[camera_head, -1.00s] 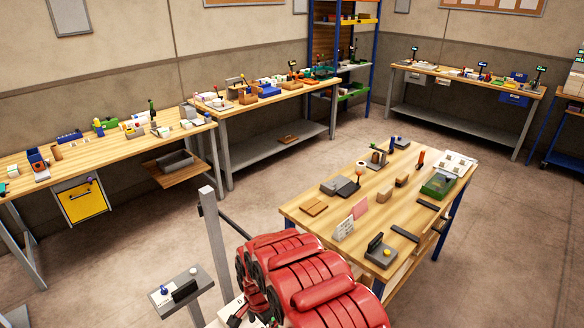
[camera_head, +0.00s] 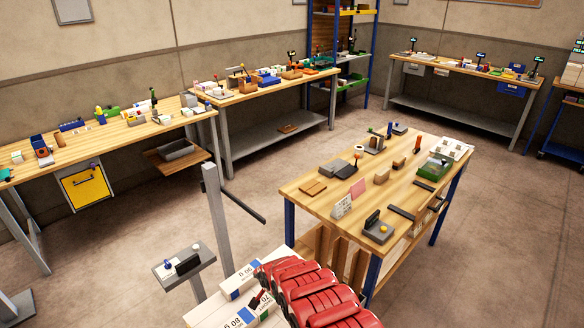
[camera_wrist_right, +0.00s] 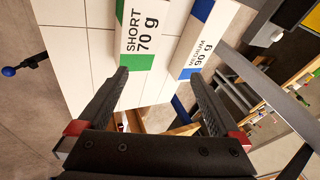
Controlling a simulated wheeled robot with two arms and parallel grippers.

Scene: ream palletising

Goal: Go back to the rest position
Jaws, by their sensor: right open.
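My right gripper (camera_wrist_right: 160,80) is open in the right wrist view, its two dark fingers apart with nothing between them. Beyond the fingers lie white paper reams, one with a green label reading SHORT 70 g (camera_wrist_right: 140,35) and one with a blue label reading MEDIUM 90 g (camera_wrist_right: 200,40). I cannot tell whether the fingers touch them. In the head view, white labelled reams (camera_head: 238,281) show at the bottom, partly hidden by my red arm. The right fingertips are not clear there. My left gripper is not in view.
A wooden workbench (camera_head: 325,203) with small items stands to the right of the reams. A grey post (camera_head: 222,225) with a side arm and a small control stand (camera_head: 184,262) stand to their left. Benches line the walls. Open floor (camera_head: 500,230) lies at right.

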